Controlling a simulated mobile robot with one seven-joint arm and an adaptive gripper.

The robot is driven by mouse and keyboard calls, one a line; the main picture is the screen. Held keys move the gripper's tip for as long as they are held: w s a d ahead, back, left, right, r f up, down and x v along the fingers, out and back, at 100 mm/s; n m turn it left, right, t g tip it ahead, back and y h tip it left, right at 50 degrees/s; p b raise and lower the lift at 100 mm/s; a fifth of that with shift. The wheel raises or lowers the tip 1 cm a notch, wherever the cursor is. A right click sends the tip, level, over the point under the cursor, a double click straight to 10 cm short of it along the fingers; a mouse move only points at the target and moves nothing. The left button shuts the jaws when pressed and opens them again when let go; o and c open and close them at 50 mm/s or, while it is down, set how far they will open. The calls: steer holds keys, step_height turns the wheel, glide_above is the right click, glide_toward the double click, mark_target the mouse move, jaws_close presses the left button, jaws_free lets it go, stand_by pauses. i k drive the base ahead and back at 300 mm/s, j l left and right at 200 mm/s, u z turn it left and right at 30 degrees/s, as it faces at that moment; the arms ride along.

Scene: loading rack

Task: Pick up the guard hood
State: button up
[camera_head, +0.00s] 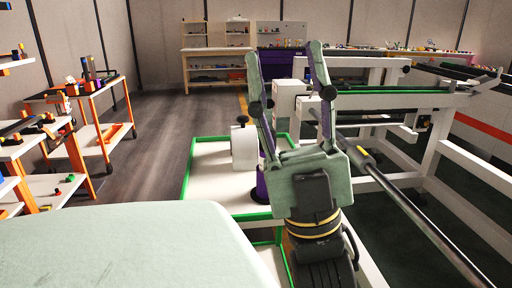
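A white, rounded, upright piece with a dark knob on top, which may be the guard hood (243,148), stands on a white, green-edged shelf (212,187) left of my gripper. My gripper (284,70) is raised in the middle of the view, fingers pointing up and away. The fingers are wide apart, with no object visibly held between them. The gripper appears apart from the white piece, to its right. My gripper and wrist hide part of the shelf and of the machine behind them.
A white machine frame (440,165) with a long dark bar (410,205) fills the right. Orange-legged racks (95,140) with small parts stand at the left. A wooden workbench (215,60) is at the back. The dark floor (150,130) between is clear.

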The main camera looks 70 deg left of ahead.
mark_target(244, 142)
steer(key=u, duration=2)
steer(key=i+j+u, duration=0.25)
steer(key=j+u, duration=0.15)
steer(key=i+j+u, duration=0.3)
steer(key=j+u, duration=0.15)
steer(key=i+j+u, duration=0.4)
steer(key=i+z, duration=0.25)
steer(key=i, duration=0.15)
steer(key=i+j+z, duration=0.5)
steer(key=i, duration=0.25)
steer(key=i+l+z, duration=0.1)
steer(key=i+z, duration=0.15)
steer(key=z, duration=0.2)
steer(key=i+z, duration=0.25)
steer(key=z, duration=0.2)
steer(key=i+j+z, duration=0.15)
steer(key=z, duration=0.3)
steer(key=i+j+z, duration=0.1)
steer(key=i+z, duration=0.2)
steer(key=i+j+z, duration=0.2)
steer(key=z, duration=0.15)
steer(key=i, duration=0.1)
